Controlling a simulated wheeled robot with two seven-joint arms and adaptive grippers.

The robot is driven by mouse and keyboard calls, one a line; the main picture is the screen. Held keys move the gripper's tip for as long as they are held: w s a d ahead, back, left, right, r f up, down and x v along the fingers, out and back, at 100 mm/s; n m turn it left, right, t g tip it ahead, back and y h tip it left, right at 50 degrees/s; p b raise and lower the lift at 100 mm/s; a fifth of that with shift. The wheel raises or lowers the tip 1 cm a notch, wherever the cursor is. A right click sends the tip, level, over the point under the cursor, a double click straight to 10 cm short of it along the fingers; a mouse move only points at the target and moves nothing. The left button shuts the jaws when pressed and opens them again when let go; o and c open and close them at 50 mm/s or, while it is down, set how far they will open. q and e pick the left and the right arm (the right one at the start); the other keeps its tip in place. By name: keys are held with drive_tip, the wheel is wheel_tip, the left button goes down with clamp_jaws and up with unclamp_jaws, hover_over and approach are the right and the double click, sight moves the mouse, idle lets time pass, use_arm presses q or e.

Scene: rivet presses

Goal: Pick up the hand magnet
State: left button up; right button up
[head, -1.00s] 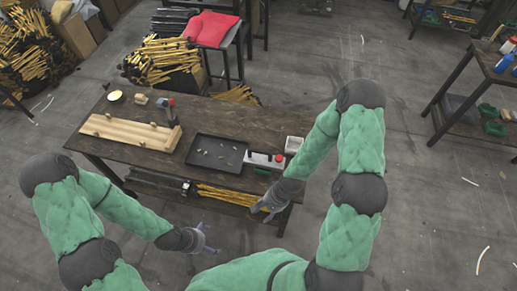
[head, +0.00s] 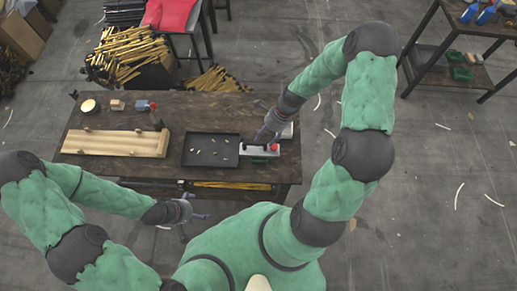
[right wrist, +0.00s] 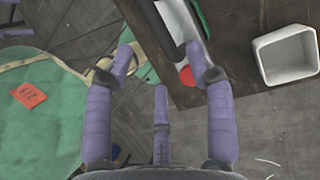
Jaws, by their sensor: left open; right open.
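A pale grey block with a dark handle and a red knob (head: 260,149), apparently the hand magnet, lies near the right end of the workbench (head: 170,105). In the right wrist view its pale body (right wrist: 179,22) and red knob (right wrist: 187,75) show beyond my fingers. My right gripper (head: 266,133) is open over the bench, just above and behind the block, partly covering it. It also shows open and empty in the right wrist view (right wrist: 165,65). My left gripper (head: 190,212) is open and empty in front of the bench's front edge.
A black tray (head: 187,158) with several small parts lies left of the block, beside a wooden board (head: 110,143). A white bin (right wrist: 263,62) stands close on its right. A green item (head: 259,161) lies in front. Open floor lies right of the bench.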

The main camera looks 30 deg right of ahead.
sight(260, 144)
drive_tip(key=shift+x, duration=0.85)
drive_tip(key=shift+b+x, duration=0.45)
drive_tip(key=shift+x, duration=2.2)
drive_tip(key=shift+d, duration=0.2)
clamp_jaws()
